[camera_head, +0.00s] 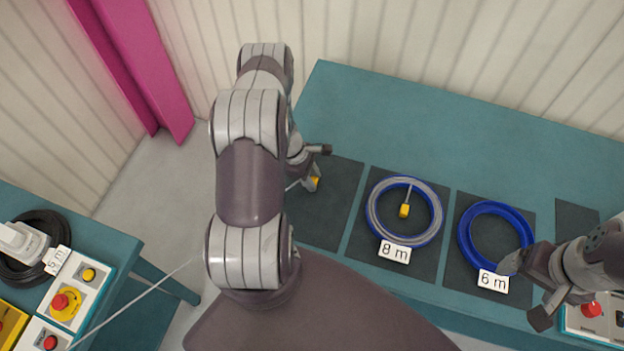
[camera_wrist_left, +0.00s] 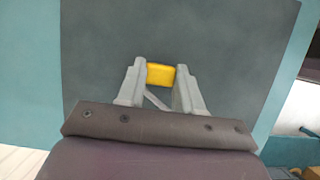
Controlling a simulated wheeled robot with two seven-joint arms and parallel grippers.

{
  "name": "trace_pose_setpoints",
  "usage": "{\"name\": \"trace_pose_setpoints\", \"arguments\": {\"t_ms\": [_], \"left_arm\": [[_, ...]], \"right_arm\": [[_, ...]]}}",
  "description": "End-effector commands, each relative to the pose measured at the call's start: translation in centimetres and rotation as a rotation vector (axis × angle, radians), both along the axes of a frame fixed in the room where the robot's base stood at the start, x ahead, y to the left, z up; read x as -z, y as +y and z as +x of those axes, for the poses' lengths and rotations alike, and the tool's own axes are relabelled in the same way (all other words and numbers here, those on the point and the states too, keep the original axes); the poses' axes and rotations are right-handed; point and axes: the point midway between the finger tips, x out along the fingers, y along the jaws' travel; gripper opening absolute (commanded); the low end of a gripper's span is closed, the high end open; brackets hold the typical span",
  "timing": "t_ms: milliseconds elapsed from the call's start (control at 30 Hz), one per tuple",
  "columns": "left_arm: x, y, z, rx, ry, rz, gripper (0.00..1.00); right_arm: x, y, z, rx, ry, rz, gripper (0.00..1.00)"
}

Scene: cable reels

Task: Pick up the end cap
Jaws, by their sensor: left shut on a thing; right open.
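My left gripper (camera_head: 316,168) is over the left dark mat (camera_head: 341,200). It is shut on a yellow end cap (camera_head: 314,183). In the left wrist view the end cap (camera_wrist_left: 159,74) shows between the fingertips, with a thin grey cable running back from it between the fingers. A second yellow end cap (camera_head: 404,210) sits in the middle of the blue 8 m reel (camera_head: 371,225), on a short grey cable end. My right gripper (camera_head: 526,290) is open and empty beside the 6 m label, near the front of the table.
An empty blue 6 m reel (camera_head: 466,247) lies on the right mat. The teal table (camera_head: 400,125) is clear behind the mats. A grey cable (camera_head: 140,297) stretches to the lower left, where a side table holds a black coil (camera_head: 50,222) and button boxes (camera_head: 75,300).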

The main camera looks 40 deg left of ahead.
Motion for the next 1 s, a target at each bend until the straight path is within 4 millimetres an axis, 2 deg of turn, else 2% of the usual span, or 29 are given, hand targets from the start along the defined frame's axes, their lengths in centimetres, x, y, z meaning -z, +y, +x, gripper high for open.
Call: {"name": "trace_pose_setpoints", "arguments": {"t_ms": [67, 200, 500, 700, 1000], "left_arm": [[-0.7, 0.0, 0.0, 0.001, -0.001, 0.001, 0.08], [-3.4, 0.0, 0.1, 0.001, -0.003, 0.002, 0.08], [-7.3, -7.1, -1.6, 0.004, -0.002, 0.002, 0.08], [-9.6, -10.5, -2.4, 0.003, -0.001, 0.0, 0.08], [-10.4, -11.4, -2.7, -0.001, 0.0, 0.0, 0.08]], "right_arm": [[0.5, 0.0, 0.0, 0.0, 0.0, 0.0, 0.84], [1.5, 0.0, 0.0, 0.0, 0.0, 0.0, 0.84], [3.7, 0.0, 0.0, 0.0, 0.0, 0.0, 0.84], [4.4, 0.0, 0.0, 0.0, 0.0, 0.0, 0.84], [4.5, 0.0, 0.0, 0.0, 0.0, 0.0, 0.84]]}}
